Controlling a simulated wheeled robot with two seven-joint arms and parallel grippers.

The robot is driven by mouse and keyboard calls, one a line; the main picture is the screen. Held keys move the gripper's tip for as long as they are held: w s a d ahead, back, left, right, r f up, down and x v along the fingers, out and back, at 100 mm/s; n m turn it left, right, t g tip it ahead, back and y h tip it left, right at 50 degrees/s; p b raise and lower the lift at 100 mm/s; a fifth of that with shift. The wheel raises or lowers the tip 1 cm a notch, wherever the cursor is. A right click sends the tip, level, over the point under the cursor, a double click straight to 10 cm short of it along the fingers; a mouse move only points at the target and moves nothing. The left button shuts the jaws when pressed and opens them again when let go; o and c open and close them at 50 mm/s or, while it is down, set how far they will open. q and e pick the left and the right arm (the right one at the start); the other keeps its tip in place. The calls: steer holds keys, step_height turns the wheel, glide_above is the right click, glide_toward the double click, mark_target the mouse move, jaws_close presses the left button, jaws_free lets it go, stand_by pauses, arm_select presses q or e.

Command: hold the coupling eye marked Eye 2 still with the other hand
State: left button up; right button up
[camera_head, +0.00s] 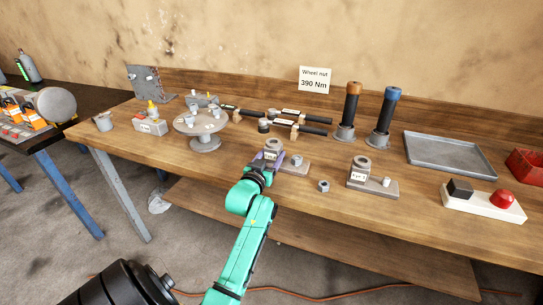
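Two grey coupling eyes on flat base plates stand on the wooden bench. The right-hand coupling eye (361,166) has a white label that seems to read "Eye", with a digit too small to read surely. The left-hand coupling eye (274,146) also has a small label, partly covered and unreadable. My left gripper (264,163) is at the front of the left-hand eye, close against it or touching. Its fingertips are small and partly lost against the eye, so I cannot tell whether they are closed on it. My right gripper is not in view.
A loose nut (323,186) lies between the two eyes. A white box with a red button (502,199) stands at the right, before a grey tray (449,153). A round turntable (201,124) stands to the left. Torque wrenches (285,118) lie behind the eyes.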

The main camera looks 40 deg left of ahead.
arm_select(q)
jaws_close()
steer(key=o, duration=0.7)
jaws_free()
steer(key=shift+c, duration=0.2)
jaws_close()
steer(key=shift+s+d+f, duration=0.1)
steer(key=shift+f, duration=0.45)
steer(key=o, duration=0.7)
jaws_free()
steer(key=shift+r, duration=0.2)
